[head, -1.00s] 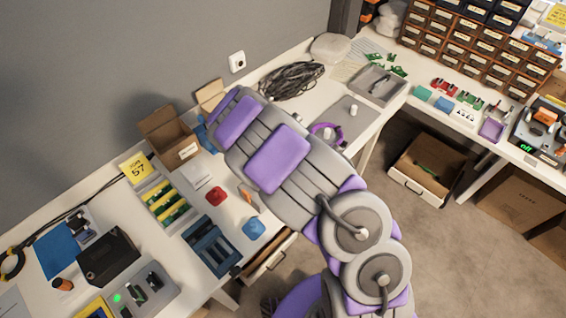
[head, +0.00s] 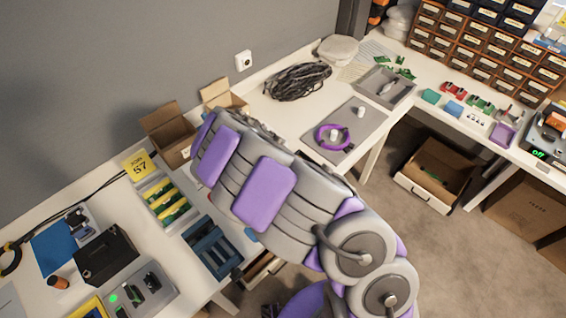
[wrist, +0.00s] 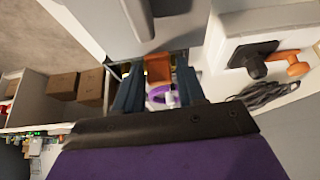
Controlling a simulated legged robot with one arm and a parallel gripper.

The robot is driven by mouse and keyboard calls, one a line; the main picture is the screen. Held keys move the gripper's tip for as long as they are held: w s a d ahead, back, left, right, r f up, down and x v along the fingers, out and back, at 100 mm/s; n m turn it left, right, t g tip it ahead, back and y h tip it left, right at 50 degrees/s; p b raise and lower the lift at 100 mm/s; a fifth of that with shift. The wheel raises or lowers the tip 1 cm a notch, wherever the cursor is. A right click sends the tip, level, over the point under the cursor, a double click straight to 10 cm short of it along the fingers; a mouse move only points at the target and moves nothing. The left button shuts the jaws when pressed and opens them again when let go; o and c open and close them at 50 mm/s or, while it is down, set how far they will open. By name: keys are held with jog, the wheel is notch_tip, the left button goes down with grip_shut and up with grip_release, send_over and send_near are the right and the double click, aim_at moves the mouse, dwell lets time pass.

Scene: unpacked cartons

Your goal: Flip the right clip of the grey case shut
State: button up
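My gripper (wrist: 158,92) shows in the wrist view as two dark blue fingers, apart and with nothing held between them. A pale grey box-like body (wrist: 225,45) fills the upper right of that view, close beside the right finger. A black latch-like part (wrist: 254,58) sits on its face. I cannot tell for sure that this is the grey case and its right clip. A larger grey surface (wrist: 105,20) lies above the left finger. In the head view my arm covers the gripper and the bench under it, and no grey case is clearly visible there.
An orange-handled item (wrist: 295,62) and a cable bundle (wrist: 265,92) lie right of my gripper. Open cartons (head: 170,132) stand by the wall. A dark blue fixture (head: 212,247) sits near the bench edge.

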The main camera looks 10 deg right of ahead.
jog(key=shift+o, duration=1.3)
jog(key=shift+a, duration=0.1)
jog(key=shift+r, duration=0.15)
jog(key=shift+r, duration=0.25)
jog(key=p+v, duration=0.3)
jog(key=v, duration=1.3)
jog(key=shift+s+a+r, duration=0.2)
jog(key=shift+a, duration=0.1)
